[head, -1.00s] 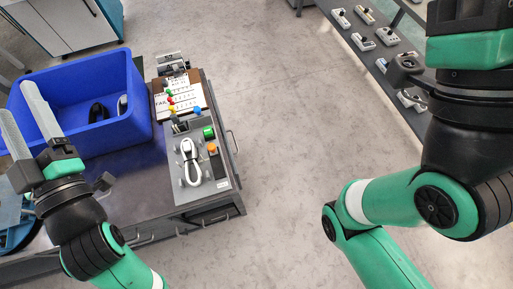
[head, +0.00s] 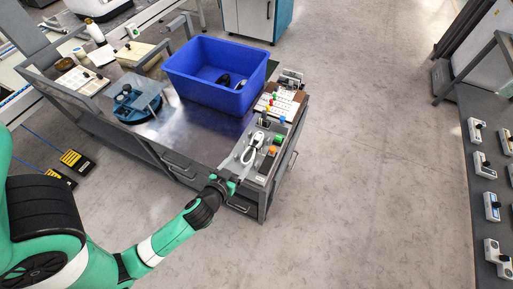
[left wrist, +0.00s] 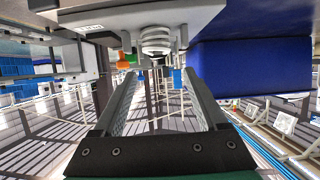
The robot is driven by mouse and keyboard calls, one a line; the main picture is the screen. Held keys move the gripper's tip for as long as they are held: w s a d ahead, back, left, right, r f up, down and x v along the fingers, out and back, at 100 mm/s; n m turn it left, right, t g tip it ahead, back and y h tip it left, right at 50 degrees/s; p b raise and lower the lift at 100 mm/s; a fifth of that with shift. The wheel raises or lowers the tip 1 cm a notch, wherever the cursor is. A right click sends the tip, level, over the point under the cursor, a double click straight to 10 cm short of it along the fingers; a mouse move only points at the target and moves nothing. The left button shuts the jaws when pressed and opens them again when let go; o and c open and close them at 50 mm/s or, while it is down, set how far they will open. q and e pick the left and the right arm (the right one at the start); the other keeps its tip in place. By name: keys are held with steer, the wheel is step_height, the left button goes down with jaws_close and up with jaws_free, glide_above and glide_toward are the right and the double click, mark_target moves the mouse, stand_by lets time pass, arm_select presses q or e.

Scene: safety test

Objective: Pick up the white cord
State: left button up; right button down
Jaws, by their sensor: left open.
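The white cord (head: 253,148) lies as a bundled loop on the grey test panel (head: 245,177) at the right end of the workbench. In the left wrist view the cord (left wrist: 157,42) shows as a white coil near the top middle, just beyond my fingers. My left gripper (head: 235,170) is open and empty at the front of the panel, close to the cord. In the left wrist view its two fingers (left wrist: 165,95) stand apart, pointing toward the cord, with nothing between the tips. I cannot tell whether a finger touches the panel. My right gripper is out of view.
Green (head: 278,139) and orange (head: 273,151) buttons sit right of the cord. A deep blue bin (head: 200,88) holding dark items stands behind left. A blue round fixture (head: 137,104) is farther left. Open floor lies right of the bench, before a rack of small devices.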

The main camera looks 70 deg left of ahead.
mark_target(252, 148)
arm_select(q)
steer(key=b+x, duration=0.1)
steer(key=x, duration=0.5)
steer(key=shift+w+a, duration=0.1)
steer(key=shift+w, duration=0.05)
steer(key=shift+w+a+f+b, duration=0.1)
steer(key=shift+w+f+b, duration=0.05)
steer(key=shift+f+b, duration=0.15)
steer(key=b+x, duration=0.1)
steer(key=x, duration=0.3)
steer(key=shift+w+a+b, duration=0.2)
steer(key=shift+w+b, duration=0.15)
jaws_close()
